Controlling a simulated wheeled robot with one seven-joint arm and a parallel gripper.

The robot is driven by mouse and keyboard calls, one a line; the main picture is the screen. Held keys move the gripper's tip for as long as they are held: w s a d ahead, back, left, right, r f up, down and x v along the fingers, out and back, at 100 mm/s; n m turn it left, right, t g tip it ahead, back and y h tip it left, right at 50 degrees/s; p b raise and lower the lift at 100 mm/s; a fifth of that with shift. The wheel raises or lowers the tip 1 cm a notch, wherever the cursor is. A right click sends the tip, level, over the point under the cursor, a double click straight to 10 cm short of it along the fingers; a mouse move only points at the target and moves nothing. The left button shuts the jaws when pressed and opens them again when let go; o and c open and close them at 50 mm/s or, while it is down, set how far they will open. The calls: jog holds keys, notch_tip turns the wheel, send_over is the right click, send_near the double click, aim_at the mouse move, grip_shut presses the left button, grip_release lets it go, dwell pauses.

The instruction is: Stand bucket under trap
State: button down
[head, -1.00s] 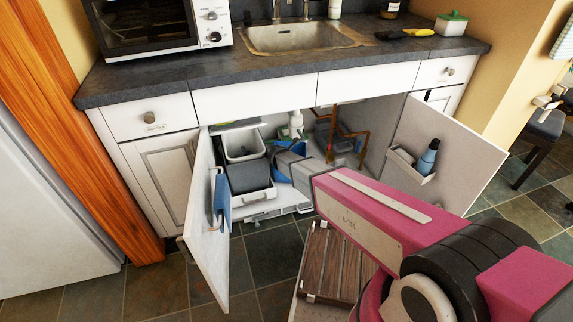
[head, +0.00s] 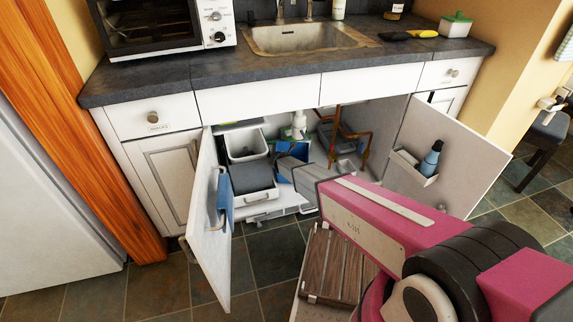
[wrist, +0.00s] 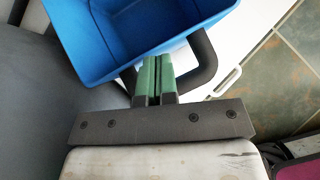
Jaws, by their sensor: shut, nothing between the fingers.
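The blue bucket (wrist: 140,35) fills the top of the wrist view, its open inside facing the camera. In the head view the bucket (head: 298,150) shows in part inside the open sink cabinet, behind my arm's end. The white trap (head: 298,126) hangs under the sink, just above the visible blue part; I cannot tell whether the bucket is squarely beneath it. My gripper (wrist: 154,78) has its green-padded fingers shut together, with nothing between them, close to the bucket's near rim. Whether they touch the rim is unclear. In the head view the fingertips are hidden.
A grey pull-out bin (head: 252,176) stands left of the bucket. The left door (head: 207,225) with a blue cloth and the right door (head: 450,155) with a bottle rack stand open. Copper pipes (head: 352,135) run right of the trap. A slatted wooden piece (head: 335,262) lies in front.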

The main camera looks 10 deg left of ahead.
jog(key=shift+w+d+f, duration=0.1)
jog(key=shift+w+f, duration=0.15)
jog(key=shift+f, duration=0.05)
jog(key=w, duration=0.2)
jog(key=shift+w+d, duration=0.2)
jog(key=shift+w, duration=0.1)
jog(key=shift+s, duration=0.1)
jog(key=v, duration=1)
dwell(0.4)
